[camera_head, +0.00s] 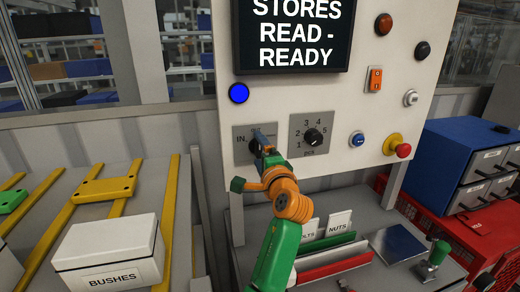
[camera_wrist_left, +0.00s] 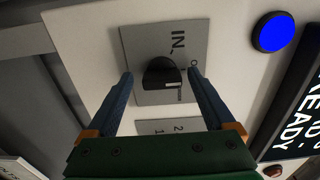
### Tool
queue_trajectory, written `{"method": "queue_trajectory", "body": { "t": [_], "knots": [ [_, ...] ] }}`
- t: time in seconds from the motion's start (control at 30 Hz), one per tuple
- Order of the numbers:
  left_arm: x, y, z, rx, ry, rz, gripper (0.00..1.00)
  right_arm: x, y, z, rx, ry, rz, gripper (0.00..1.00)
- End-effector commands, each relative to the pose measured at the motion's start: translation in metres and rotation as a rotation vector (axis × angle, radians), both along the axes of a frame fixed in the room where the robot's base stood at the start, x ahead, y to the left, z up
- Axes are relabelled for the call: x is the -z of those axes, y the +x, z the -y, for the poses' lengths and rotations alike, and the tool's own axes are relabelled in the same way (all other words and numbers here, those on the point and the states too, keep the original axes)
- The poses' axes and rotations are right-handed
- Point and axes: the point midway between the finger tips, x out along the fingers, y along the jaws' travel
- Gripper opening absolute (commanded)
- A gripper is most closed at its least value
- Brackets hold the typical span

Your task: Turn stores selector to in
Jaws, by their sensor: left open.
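The stores selector is a black knob (camera_wrist_left: 160,74) on a grey plate (camera_head: 241,133), which carries the label IN. In the left wrist view a pale mark shows on the knob's lower right side, away from the IN label; a second label beside it is mostly hidden. My left gripper (camera_head: 263,139) is at the plate in the head view and covers most of the knob. In the left wrist view its two blue fingers (camera_wrist_left: 160,82) are open, one on each side of the knob, with gaps visible. My right gripper is not in view.
A second plate with a numbered pcs knob (camera_head: 313,138) is just right of the selector. A blue button (camera_head: 238,93) and a screen (camera_head: 293,35) reading STORES READ - READY are above. A red emergency button (camera_head: 402,150) is at right. Card bins (camera_head: 339,222) stand below.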

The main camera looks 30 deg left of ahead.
Motion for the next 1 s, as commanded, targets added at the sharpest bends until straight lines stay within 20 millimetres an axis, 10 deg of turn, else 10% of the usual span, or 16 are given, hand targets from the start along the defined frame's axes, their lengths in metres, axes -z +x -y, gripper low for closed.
{"method": "queue_trajectory", "body": {
  "t": [0.07,0.4,1.0],
  "knots": [
    [0.000,0.000,0.000,0.000,0.000,0.000,0.88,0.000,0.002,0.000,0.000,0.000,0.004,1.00],
    [0.001,0.000,0.001,0.001,-0.001,-0.001,0.02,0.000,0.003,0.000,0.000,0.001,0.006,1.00],
    [0.005,0.000,0.001,-0.001,-0.175,0.203,0.02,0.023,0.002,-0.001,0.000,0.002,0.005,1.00]
  ]
}}
